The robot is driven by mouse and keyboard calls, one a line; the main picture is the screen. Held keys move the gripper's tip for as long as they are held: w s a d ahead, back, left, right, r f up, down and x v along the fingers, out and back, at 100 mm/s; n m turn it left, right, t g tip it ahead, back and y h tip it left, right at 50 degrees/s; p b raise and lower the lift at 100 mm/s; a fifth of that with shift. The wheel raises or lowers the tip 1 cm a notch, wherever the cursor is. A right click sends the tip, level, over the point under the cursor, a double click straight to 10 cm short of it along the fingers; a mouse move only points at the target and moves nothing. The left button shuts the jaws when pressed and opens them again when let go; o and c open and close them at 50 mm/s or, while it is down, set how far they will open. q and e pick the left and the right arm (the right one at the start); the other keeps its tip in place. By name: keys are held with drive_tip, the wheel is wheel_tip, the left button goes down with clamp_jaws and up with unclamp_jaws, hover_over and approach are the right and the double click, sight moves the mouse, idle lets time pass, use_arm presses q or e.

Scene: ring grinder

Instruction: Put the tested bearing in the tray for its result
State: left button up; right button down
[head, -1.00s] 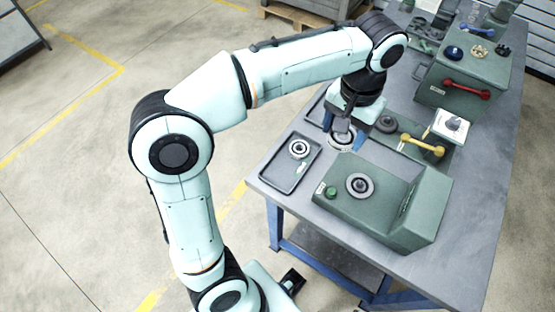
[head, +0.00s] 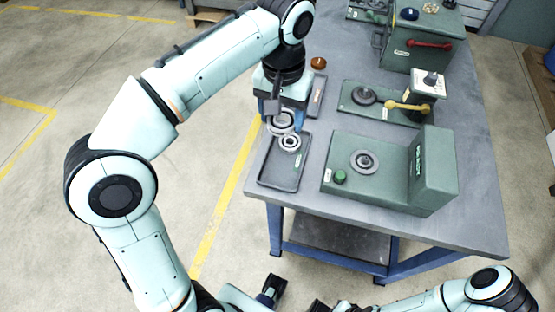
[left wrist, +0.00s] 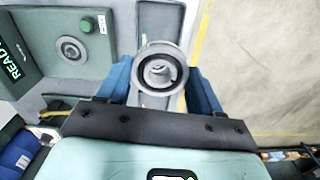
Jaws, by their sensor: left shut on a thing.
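My left gripper (head: 282,120) is shut on a grey ring bearing (head: 279,127), over the far end of a dark near tray (head: 279,181). In the left wrist view, the held bearing (left wrist: 143,82) sits between the blue fingers and partly hides what is below. Another bearing (head: 290,142) shows in the near tray, right beside the held one in the picture. I cannot tell how high the held one is above the tray. A second tray (head: 318,97) lies farther back, partly hidden by the gripper. My right gripper is out of view; only parts of that arm show.
An amber round item (head: 318,63) stands farther back.

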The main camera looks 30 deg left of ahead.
use_arm(q)
drive_tip(key=b, duration=0.4)
hover_over(281, 171)
wheel_tip(281, 171, down, 14)
drive_tip(key=shift+f, duration=2.7)
drive_tip(key=shift+f+b, duration=0.15)
drive_tip(key=shift+b, duration=0.15)
drive_tip(key=o, duration=1.1)
drive_tip(key=shift+c, duration=0.2)
wheel_tip(281, 171, up, 12)
drive_tip(key=p, duration=0.2)
drive_tip(key=shift+p, duration=0.35)
